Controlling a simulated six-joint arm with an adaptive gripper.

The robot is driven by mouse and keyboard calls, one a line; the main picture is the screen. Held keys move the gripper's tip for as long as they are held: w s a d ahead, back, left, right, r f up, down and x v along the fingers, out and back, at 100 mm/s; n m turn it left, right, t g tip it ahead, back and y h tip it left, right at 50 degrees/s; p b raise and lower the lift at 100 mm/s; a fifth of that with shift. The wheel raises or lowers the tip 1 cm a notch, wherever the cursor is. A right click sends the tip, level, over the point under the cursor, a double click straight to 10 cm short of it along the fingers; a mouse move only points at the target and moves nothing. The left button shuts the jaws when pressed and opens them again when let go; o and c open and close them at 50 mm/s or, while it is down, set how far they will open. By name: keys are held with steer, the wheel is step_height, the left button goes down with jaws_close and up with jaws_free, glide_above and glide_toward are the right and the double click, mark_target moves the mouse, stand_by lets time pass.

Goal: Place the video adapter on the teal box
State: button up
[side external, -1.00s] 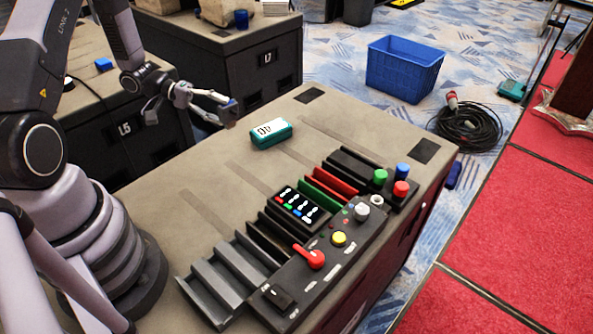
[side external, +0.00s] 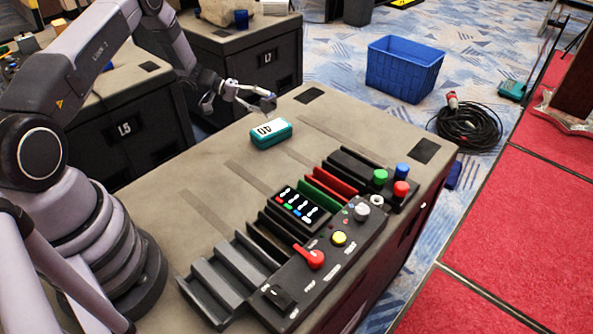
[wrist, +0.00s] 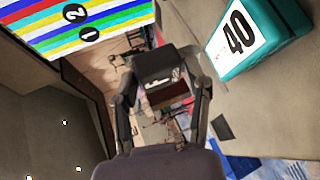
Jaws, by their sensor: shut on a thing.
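The teal box (side external: 271,135) lies on the near case top, its white label marked 40 facing up. It also shows at the upper right of the wrist view (wrist: 262,42). My gripper (side external: 261,98) is above and just behind the box in the side view, apart from it. In the wrist view my gripper (wrist: 161,90) is shut on a small dark block, which I take as the video adapter (wrist: 158,66). The adapter also shows as a dark grey piece at the fingertips in the side view (side external: 269,104). Its underside is hidden.
A control panel (side external: 325,250) with knobs and slotted racks (side external: 235,275) fills the front of the case. A blue basket (side external: 404,70) and coiled cable (side external: 468,128) are on the carpet beyond. Bare case top surrounds the teal box.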

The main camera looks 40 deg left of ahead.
steer(key=shift+w+f, duration=0.15)
steer(key=shift+f, duration=1.55)
steer(key=shift+f, duration=0.1)
steer(key=o, duration=1.2)
